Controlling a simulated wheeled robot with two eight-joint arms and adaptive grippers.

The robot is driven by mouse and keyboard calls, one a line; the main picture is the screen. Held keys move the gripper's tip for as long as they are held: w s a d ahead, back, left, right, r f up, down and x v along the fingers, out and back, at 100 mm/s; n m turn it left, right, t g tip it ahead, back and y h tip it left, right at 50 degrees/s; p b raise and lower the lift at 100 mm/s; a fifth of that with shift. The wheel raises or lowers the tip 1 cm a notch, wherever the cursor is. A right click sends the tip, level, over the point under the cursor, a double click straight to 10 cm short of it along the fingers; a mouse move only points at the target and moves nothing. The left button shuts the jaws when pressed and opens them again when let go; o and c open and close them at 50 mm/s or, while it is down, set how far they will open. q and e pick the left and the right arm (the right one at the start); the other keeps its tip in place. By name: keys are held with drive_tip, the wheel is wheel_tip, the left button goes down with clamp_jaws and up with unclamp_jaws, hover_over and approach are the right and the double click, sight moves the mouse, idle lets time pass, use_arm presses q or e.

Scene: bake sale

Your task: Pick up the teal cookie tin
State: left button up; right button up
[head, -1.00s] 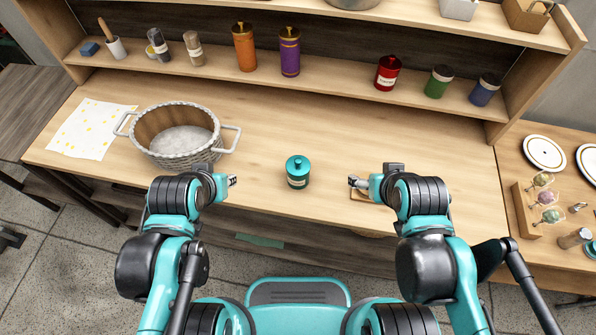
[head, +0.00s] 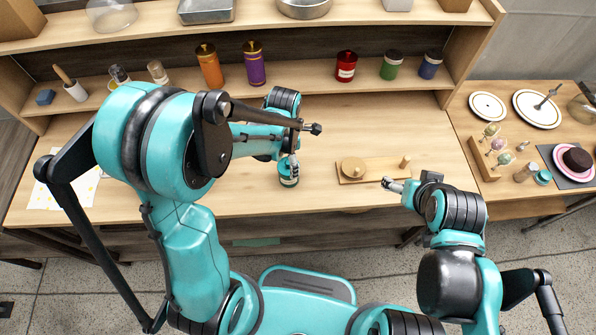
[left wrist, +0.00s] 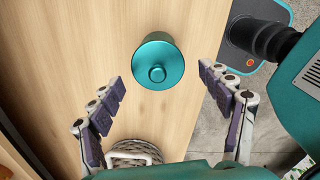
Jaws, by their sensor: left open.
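The teal cookie tin (head: 288,181) stands upright on the wooden counter in the head view, partly covered by my left gripper (head: 293,163). In the left wrist view the tin (left wrist: 158,62) shows from above, with its round lid and knob. It lies ahead of the open fingers of my left gripper (left wrist: 165,105), roughly centred between them and apart from both. My right gripper (head: 390,184) is over the front of the counter, right of the tin, with nothing visible in it; its finger spread is too small to tell.
A wooden board (head: 375,170) with a round knob and a peg lies right of the tin. A wicker basket (left wrist: 135,150) shows at the bottom of the left wrist view. Canisters, including a purple one (head: 255,66) and a red one (head: 346,67), stand on the shelf behind.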

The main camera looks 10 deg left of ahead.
sight(286, 182)
use_arm(q)
wheel_tip(286, 182, down, 3)
drive_tip(key=shift+d+r+b, duration=0.1)
drive_tip(key=shift+d+b, duration=0.05)
drive_tip(key=shift+b, duration=0.35)
drive_tip(key=f, duration=0.1)
drive_tip(key=f+b, duration=0.1)
drive_tip(key=f, duration=0.1)
drive_tip(key=f+b, duration=0.1)
drive_tip(key=f, duration=0.1)
drive_tip(key=shift+w+f, duration=0.2)
drive_tip(key=shift+w, duration=0.05)
drive_tip(key=shift+r, duration=0.1)
drive_tip(key=shift+c, duration=0.2)
drive_tip(key=shift+s, duration=0.1)
drive_tip(key=c, duration=1.1)
